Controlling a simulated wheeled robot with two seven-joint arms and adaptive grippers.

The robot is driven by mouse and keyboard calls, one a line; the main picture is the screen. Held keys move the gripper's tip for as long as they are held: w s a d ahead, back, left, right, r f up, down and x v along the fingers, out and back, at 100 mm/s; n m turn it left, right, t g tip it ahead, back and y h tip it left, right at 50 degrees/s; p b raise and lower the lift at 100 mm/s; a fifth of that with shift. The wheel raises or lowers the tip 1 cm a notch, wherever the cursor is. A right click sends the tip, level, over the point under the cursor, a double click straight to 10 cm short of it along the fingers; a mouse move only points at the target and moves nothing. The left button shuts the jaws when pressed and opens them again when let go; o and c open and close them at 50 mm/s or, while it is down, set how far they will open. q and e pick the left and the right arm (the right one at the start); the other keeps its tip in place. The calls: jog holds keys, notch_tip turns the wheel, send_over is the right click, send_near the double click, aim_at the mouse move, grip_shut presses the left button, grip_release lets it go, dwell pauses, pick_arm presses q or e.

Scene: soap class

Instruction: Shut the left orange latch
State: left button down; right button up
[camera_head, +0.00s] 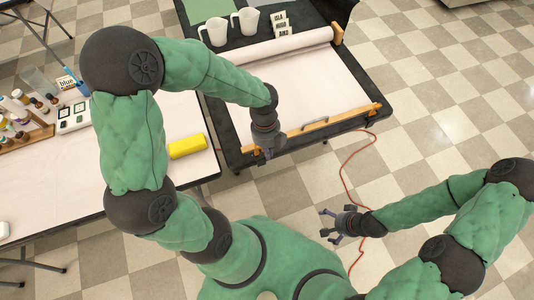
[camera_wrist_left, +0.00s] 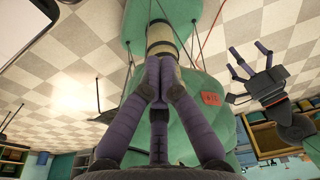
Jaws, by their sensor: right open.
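The left orange latch (camera_head: 247,148) is at the front left corner of the dark table, at the left end of a wooden bar (camera_head: 320,125) with a metal handle. My left gripper (camera_head: 268,152) is at that corner, just right of the latch, and partly covers it. I cannot tell whether they touch. In the left wrist view the fingers of this gripper (camera_wrist_left: 166,65) come together at their tips, with no latch seen between them. The right orange latch (camera_head: 375,107) is at the bar's other end. My right gripper (camera_head: 327,223) is open and empty above the floor.
White paper (camera_head: 300,80) covers the dark table, with two white pitchers (camera_head: 216,31) and small word cards (camera_head: 281,24) behind it. An orange cord (camera_head: 348,170) runs over the floor.

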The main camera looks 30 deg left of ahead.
aim_at(260, 152)
pick_arm(q)
notch_tip(260, 152, down, 9)
jog(key=w+a+b, duration=0.1)
jog(key=b, duration=0.3)
jog(key=shift+w+a+b, duration=0.25)
jog(key=shift+a+b, duration=0.15)
jog(key=shift+r, duration=0.15)
